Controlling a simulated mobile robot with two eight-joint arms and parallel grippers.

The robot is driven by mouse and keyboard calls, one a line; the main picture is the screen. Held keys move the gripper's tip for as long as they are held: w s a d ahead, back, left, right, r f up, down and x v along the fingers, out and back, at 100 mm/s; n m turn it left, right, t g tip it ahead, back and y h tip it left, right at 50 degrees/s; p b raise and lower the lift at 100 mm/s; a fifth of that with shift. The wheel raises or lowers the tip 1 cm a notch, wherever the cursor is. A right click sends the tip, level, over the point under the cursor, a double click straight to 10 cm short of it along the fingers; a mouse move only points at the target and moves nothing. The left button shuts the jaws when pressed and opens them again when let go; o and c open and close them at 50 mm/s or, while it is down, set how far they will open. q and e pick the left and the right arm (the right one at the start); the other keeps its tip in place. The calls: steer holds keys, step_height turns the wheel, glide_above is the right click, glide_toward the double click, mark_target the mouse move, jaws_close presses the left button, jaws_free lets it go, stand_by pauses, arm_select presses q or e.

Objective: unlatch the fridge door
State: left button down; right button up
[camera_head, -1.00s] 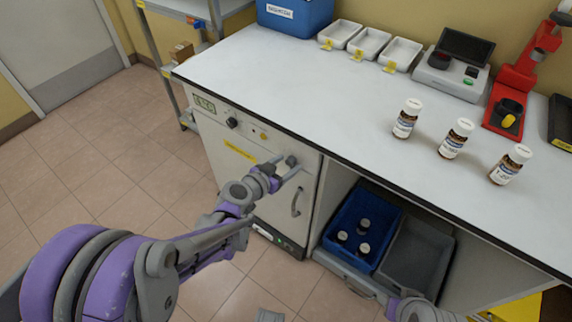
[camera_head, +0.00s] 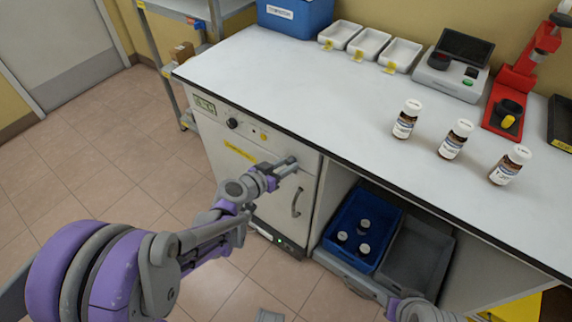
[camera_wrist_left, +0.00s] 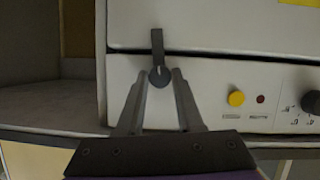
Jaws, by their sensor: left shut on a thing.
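The fridge (camera_head: 222,150) is a white cabinet under the bench, with its door shut and a vertical handle (camera_head: 296,203) on the door's right side. In the left wrist view, which shows the front upside down, the dark latch (camera_wrist_left: 157,48) has its lever across the seam between control panel (camera_wrist_left: 200,95) and door (camera_wrist_left: 225,25). My left gripper (camera_head: 292,166) is at the panel's right end. In the left wrist view its fingers (camera_wrist_left: 163,76) are shut on the latch, one on each side of its round base.
The bench top (camera_head: 320,110) holds several bottles, trays and a red stand (camera_head: 515,85). A blue crate (camera_head: 352,262) and a grey crate (camera_head: 418,262) sit in a pulled-out drawer right of the fridge. The floor (camera_head: 130,165) left of it is clear.

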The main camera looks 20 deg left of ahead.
arm_select(q)
steer(key=shift+a+f+n+h, duration=0.1)
steer(key=shift+a+n+h, duration=0.1)
steer(key=shift+n+h, duration=0.8)
steer(key=n+h, duration=0.1)
steer(key=n, duration=0.1)
steer(key=shift+w+f+n+g+b, duration=0.1)
steer(key=shift+n+g+b, duration=0.2)
steer(key=shift+n+b, duration=0.1)
steer(key=n+h+b, duration=0.1)
steer(key=n, duration=0.1)
steer(key=n+h+b, duration=0.1)
steer(key=n, duration=0.1)
steer(key=shift+a+f, duration=0.15)
steer(key=shift+f, duration=0.05)
steer(key=shift+n+t+h+b, duration=0.7)
steer(key=shift+n+h+b, duration=0.1)
steer(key=shift+n, duration=1)
steer(key=c, duration=0.5)
jaws_free()
steer(key=shift+c, duration=0.2)
